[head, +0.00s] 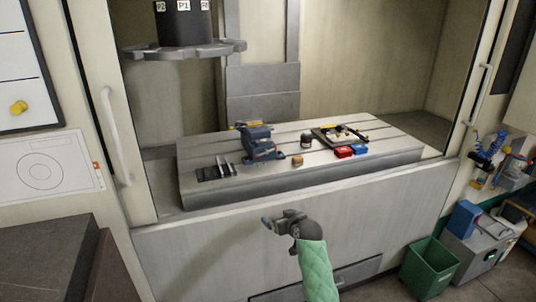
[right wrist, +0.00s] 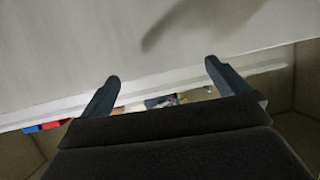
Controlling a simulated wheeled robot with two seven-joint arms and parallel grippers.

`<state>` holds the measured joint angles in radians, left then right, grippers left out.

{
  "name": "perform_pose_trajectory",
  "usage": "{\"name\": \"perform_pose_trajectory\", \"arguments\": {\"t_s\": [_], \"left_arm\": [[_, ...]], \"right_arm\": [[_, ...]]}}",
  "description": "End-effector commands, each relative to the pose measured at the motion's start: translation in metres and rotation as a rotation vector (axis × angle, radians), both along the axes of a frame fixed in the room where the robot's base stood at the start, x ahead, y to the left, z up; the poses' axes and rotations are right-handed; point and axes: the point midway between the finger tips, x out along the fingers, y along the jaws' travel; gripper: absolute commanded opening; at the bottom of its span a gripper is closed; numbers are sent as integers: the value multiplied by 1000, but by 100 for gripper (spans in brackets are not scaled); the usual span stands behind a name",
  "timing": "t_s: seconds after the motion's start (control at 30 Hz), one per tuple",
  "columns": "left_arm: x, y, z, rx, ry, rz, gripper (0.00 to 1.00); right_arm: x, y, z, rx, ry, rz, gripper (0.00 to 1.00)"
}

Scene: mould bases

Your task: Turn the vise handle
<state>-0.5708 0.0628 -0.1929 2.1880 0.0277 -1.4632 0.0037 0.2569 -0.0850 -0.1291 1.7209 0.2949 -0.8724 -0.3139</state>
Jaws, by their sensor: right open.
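A blue-grey vise (head: 262,147) stands on the slotted machine table (head: 355,170), left of its middle. A handle cannot be clearly made out on it at this size. My right gripper (head: 268,222) is in front of the machine's lower front panel, below the table edge and apart from the vise. In the right wrist view its two fingers (right wrist: 162,70) are spread wide with nothing between them. In that view the vise cannot be told for certain. My left gripper is not in view.
On the table lie dark bars (head: 224,167), a small brown block (head: 297,160), a dark cylinder (head: 306,139), red (head: 343,152) and blue (head: 360,149) boxes and a black tray (head: 322,138). A spindle (head: 183,25) hangs above left. A green bin (head: 428,268) stands at right.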

Motion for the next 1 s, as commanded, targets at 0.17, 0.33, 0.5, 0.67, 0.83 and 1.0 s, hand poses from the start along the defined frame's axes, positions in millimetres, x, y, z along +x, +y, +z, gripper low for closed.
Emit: {"name": "perform_pose_trajectory", "arguments": {"t_s": [0.17, 0.33, 0.5, 0.67, 0.83, 1.0], "left_arm": [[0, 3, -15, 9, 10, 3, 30], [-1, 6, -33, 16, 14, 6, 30], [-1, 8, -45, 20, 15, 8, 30], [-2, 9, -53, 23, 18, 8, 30], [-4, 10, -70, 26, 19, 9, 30], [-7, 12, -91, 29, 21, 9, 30]], "right_arm": [[79, 12, 66, 31, -165, -8, 100], [135, 17, 106, 49, -313, -39, 100], [164, 19, 124, 53, -399, -70, 100], [175, 20, 129, 55, -420, -78, 100], [193, 26, 130, 53, -419, -79, 100], [216, 33, 130, 53, -419, -78, 100]]}}
